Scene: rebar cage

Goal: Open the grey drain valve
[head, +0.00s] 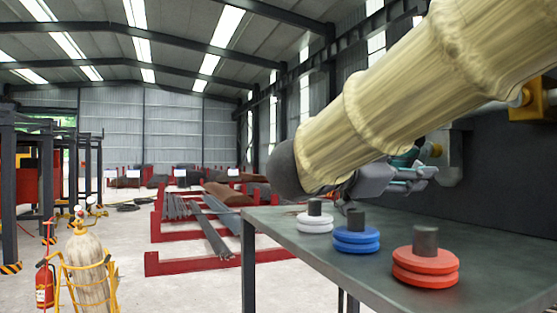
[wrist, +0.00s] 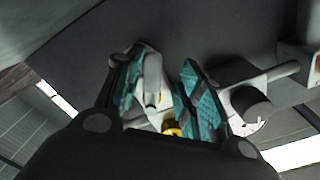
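My gripper (head: 412,172) is at the dark upright panel behind the bench, its fingers pointing right in the head view. In the wrist view my gripper (wrist: 160,82) has its two teal-padded fingers apart. A pale grey lever-like part (wrist: 152,92), likely the grey drain valve's handle, shows between them, nearer the left finger; I cannot tell whether they touch. A yellow part (wrist: 171,128) shows below it. A grey round fitting with a bar (wrist: 252,104) is just right of the right finger. In the head view a grey fitting (head: 452,165) is partly hidden behind my gripper.
The dark bench (head: 385,285) carries white discs (head: 314,224), blue discs (head: 356,239) and red discs (head: 425,268), below my arm. A yellow fitting (head: 532,100) is on the panel at right. A gas cylinder (head: 88,265) stands on the floor at left.

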